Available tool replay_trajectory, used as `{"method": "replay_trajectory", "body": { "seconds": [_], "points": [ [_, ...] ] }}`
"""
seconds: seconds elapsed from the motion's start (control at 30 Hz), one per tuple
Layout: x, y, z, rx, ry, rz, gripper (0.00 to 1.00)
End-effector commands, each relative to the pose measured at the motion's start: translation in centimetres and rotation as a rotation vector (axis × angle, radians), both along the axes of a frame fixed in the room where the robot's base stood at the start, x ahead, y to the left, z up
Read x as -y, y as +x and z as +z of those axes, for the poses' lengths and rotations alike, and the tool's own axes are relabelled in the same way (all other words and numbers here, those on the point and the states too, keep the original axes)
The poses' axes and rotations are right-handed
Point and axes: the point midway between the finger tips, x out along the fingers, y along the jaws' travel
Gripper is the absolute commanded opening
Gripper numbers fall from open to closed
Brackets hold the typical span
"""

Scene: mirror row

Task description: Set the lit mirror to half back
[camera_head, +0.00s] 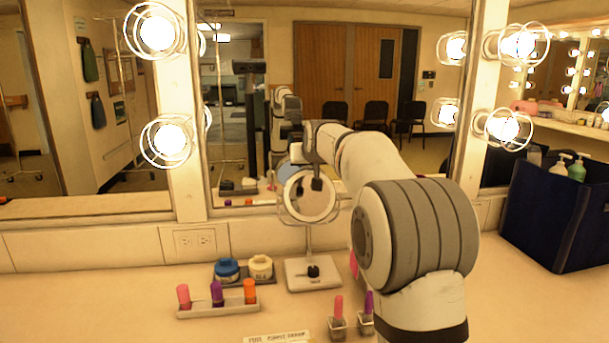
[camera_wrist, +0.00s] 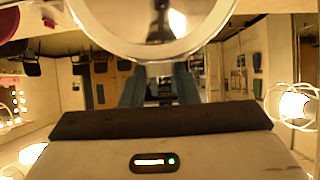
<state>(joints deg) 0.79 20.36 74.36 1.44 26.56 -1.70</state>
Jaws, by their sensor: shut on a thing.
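The lit mirror (camera_head: 303,206) is a small round mirror with a pale glowing rim. It stands on a thin stem over a square base (camera_head: 313,274) on the counter. In the wrist view its rim (camera_wrist: 105,40) crosses the top of the picture. My gripper (camera_head: 314,178) is at the mirror's upper part in the head view and is shut on the mirror's rim. In the wrist view the fingers (camera_wrist: 160,75) reach up to the rim. The exact contact is partly hidden. The mirror face looks close to upright; I cannot tell its exact tilt.
A tray of lipsticks (camera_head: 216,308) and two jars (camera_head: 228,269) stand left of the base. Two small holders with lipsticks (camera_head: 338,324) are in front. A dark blue bin (camera_head: 555,212) with pump bottles is at right. The big wall mirror (camera_head: 240,100) is close behind.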

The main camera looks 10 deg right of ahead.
Motion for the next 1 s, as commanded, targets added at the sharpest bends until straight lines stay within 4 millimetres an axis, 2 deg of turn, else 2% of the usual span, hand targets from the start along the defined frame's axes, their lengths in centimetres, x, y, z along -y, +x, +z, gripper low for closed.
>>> {"method": "replay_trajectory", "body": {
  "seconds": [0.1,0.4,0.43,0.5,0.67,1.0],
  "points": [
    [0.00,-0.80,-0.06,-0.008,0.000,0.000,0.00],
    [0.02,-0.87,-0.15,-0.013,0.000,0.000,0.00],
    [0.02,-0.87,-0.16,-0.013,0.000,0.000,0.30],
    [0.03,-0.85,-0.15,-0.012,0.000,0.000,0.35],
    [0.05,-0.83,-0.07,-0.010,0.000,0.000,0.48],
    [0.06,-1.37,0.45,-0.006,0.001,-0.001,0.49]
  ]
}}
